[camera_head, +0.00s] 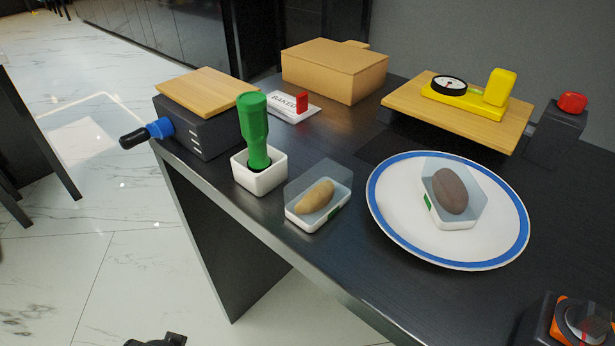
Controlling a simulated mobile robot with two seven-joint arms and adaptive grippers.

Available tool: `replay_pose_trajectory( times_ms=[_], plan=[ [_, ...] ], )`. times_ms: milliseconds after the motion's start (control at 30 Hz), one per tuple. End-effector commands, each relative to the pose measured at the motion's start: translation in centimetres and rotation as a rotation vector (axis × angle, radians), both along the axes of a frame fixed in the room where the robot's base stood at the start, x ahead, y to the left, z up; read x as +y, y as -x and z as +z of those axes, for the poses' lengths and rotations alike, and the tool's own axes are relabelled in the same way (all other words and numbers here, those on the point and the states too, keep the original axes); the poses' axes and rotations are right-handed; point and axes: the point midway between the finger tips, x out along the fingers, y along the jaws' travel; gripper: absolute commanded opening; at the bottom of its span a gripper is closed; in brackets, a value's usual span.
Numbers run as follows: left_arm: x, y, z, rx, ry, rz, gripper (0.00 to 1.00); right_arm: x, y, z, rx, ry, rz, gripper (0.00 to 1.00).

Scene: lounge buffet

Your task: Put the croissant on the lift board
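A golden-tan piece that looks like the croissant (315,196) lies in a small white box (304,222) with clear raised sides, near the table's front edge. A wooden board (208,88) tops a dark box with a blue and black side handle (147,133) at the left. Another raised wooden board (462,118) stands at the back right, bearing a yellow dial device. I cannot tell for certain which is the lift board. A dark piece at the bottom edge seems to be my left gripper (157,341), mostly cut off and away from the croissant.
A blue-rimmed plate (393,222) holds a second clear box with a brown loaf (450,190). A green bottle (254,128) stands in a white holder. A cardboard-coloured box (334,70), a small sign and a red-topped post (570,103) stand farther back.

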Motion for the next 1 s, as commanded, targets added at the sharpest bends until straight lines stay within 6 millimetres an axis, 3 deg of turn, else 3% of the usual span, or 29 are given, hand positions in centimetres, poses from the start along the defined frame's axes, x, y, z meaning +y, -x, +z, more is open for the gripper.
replay_pose_trajectory(
  times_ms=[500,1000],
  plan=[
    [0.3,0.5,-0.16,0.008,-0.003,0.005,0.63,0.13,-1.01,0.42,-0.018,-0.001,0.003,0.4],
    [0.2,0.56,-0.19,0.009,-0.002,0.004,0.64,0.18,-0.37,0.14,-0.007,-0.002,0.004,0.4]
  ],
)
